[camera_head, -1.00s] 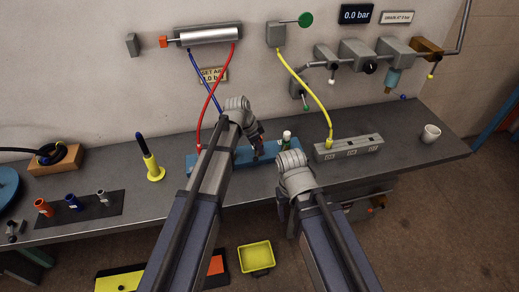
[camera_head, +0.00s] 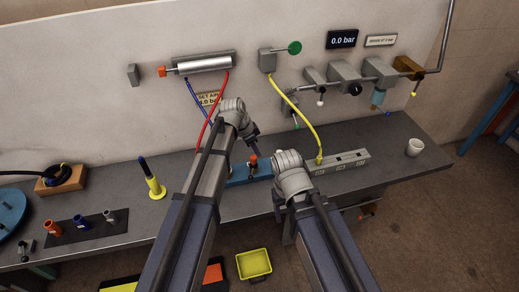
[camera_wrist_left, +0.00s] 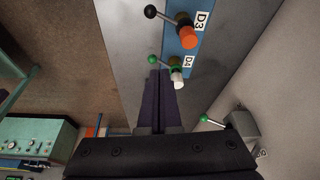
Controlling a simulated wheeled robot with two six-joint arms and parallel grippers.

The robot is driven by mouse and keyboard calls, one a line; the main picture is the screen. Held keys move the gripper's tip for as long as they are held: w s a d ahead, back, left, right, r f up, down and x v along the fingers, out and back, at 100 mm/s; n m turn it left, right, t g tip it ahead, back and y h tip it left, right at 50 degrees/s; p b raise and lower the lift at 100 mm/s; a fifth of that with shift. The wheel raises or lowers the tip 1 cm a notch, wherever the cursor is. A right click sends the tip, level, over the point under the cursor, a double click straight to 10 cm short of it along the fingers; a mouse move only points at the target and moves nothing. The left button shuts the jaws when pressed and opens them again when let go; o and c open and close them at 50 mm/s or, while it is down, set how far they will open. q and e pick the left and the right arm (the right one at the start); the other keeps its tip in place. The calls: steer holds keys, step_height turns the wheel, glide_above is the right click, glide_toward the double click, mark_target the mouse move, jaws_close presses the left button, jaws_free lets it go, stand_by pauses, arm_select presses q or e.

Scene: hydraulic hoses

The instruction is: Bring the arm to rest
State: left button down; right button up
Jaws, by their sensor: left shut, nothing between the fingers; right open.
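My left gripper (camera_head: 255,142) is shut and empty, just above the blue block (camera_head: 238,178) on the bench. In the left wrist view its dark fingers (camera_wrist_left: 160,98) are together, with nothing between them. That view shows the blue strip with labels D3 and D4, an orange-ended fitting (camera_wrist_left: 187,37) at D3 and a white-ended, green-banded fitting (camera_wrist_left: 176,77) at D4. Both have ball-ended levers, one black and one green. My right wrist (camera_head: 292,178) is over the bench's front edge; the right gripper is hidden behind it.
A yellow hose (camera_head: 297,113) hangs from the wall to a grey block (camera_head: 340,164). Red and blue hoses hang by my left arm. A yellow-based post (camera_head: 152,180), a mat with fittings (camera_head: 87,228) and a white cup (camera_head: 414,147) stand on the bench. A yellow bin (camera_head: 254,264) is below.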

arm_select(q)
steer(key=shift+p+v, duration=0.45)
steer(key=shift+v, duration=0.55)
arm_select(e)
steer(key=shift+r, duration=0.9)
arm_select(q)
steer(key=shift+f, duration=0.1)
steer(key=s+f+n+g+y+b, duration=0.1)
steer(key=s+f+n+b, duration=0.3)
steer(key=s, duration=0.8)
steer(key=s+f+n+g+y+b, duration=0.1)
steer(key=s+f+n+y+b, duration=0.2)
steer(key=s, duration=0.9)
step_height(320, 180, down, 2)
steer(key=shift+f+n+y+b, duration=0.1)
steer(key=shift+n+y+b, duration=0.4)
steer(key=shift+n, duration=0.4)
arm_select(e)
step_height(320, 180, down, 8)
arm_select(q)
steer(key=shift+a, duration=0.1)
